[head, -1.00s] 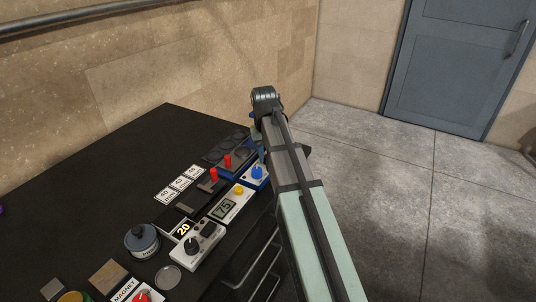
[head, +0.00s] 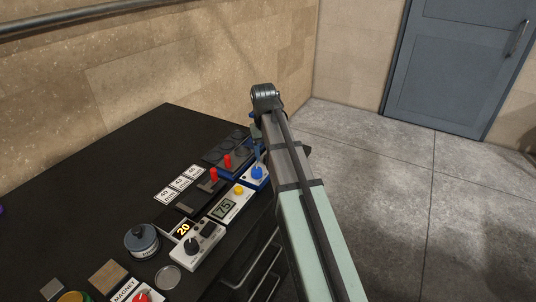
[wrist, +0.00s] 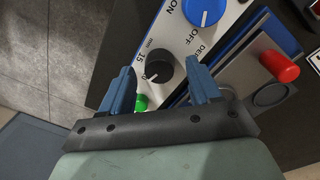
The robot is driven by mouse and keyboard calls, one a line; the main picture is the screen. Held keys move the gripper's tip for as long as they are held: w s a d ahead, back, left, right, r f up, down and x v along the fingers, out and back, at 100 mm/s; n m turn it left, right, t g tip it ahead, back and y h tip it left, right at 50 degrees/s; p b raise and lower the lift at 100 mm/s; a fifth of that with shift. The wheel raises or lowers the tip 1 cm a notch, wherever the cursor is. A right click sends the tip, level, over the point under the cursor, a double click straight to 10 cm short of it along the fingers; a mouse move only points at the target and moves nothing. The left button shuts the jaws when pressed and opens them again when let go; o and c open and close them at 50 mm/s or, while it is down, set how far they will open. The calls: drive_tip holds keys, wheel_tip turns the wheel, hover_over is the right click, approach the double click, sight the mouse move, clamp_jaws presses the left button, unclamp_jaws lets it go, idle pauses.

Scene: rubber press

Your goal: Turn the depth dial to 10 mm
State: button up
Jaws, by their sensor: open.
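The black depth dial (wrist: 158,68) sits on a light panel in the wrist view, with "15", "mm" and part of "DE" printed around it. Its exact setting is too small to tell. My gripper (wrist: 163,80) is open, its two blue fingers on either side of the dial in the picture. I cannot tell whether either finger touches it. In the head view my arm hides the depth dial, and only a bit of a blue finger shows beside the arm.
A blue ON/OFF knob (wrist: 202,10) is on the same panel, with a green button (wrist: 141,103) near the left finger. A red-topped lever (wrist: 280,66) stands at the right. In the head view, a "75" display box (head: 229,205) stands nearby on the black table (head: 110,180).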

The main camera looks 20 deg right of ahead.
wheel_tip(320, 180, up, 11)
drive_tip(key=shift+a, duration=0.3)
idle(0.5)
